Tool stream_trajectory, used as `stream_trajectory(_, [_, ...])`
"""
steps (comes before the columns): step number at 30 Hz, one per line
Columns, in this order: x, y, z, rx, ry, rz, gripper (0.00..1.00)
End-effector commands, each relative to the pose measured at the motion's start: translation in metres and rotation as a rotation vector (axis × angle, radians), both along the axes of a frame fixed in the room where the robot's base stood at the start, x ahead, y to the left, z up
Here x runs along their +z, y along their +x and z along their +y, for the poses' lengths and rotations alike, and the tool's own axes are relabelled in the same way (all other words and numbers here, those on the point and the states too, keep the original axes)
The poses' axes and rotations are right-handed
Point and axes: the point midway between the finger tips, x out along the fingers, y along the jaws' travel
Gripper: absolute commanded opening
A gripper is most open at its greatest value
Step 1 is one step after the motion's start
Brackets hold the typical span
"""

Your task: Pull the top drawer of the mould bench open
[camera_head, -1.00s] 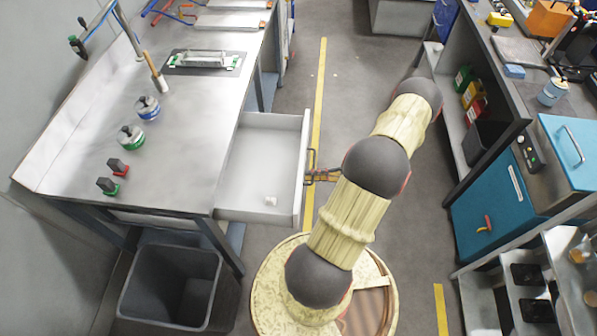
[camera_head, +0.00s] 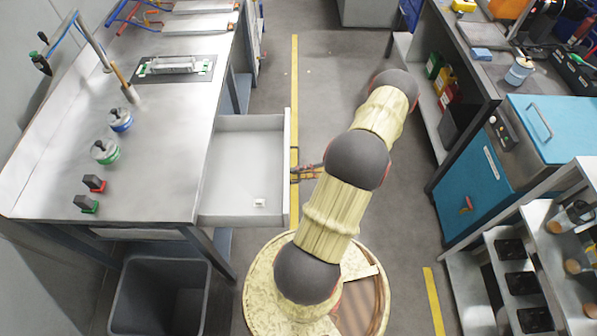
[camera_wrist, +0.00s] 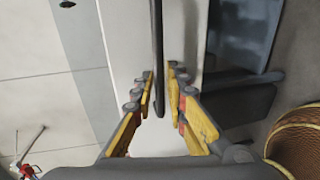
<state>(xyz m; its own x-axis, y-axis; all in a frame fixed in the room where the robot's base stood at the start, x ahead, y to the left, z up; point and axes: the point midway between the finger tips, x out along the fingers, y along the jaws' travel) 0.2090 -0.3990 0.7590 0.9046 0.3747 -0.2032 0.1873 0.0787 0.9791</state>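The mould bench (camera_head: 165,120) is the long grey metal bench at left in the head view. Its top drawer (camera_head: 240,205) is pulled well out to the right; it is pale and nearly empty, with a small white item (camera_head: 259,203) inside. My gripper (camera_head: 297,174) is at the drawer's outer front, at handle height. In the wrist view my gripper (camera_wrist: 160,74) has its yellow fingers close together on both sides of the dark bar handle (camera_wrist: 157,35). The pale drawer front (camera_wrist: 125,40) shows behind it. Finger contact is hard to see.
A dark bin (camera_head: 160,300) stands on the floor below the bench. A blue cabinet (camera_head: 470,190) and a rack (camera_head: 500,255) stand to the right. Grey floor with a yellow line (camera_head: 294,80) runs between the benches, with free room beyond my arm.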

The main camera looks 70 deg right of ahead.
Motion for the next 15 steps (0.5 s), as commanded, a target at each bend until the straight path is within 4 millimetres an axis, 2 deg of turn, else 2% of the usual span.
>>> stream_trajectory(4, [0.001,-0.004,-0.002,-0.002,-0.001,-0.001,0.15])
stream_trajectory(7, [0.003,-0.014,-0.007,-0.002,-0.001,-0.001,0.15])
stream_trajectory(15, [0.014,-0.063,-0.027,-0.004,-0.003,0.0,0.15])
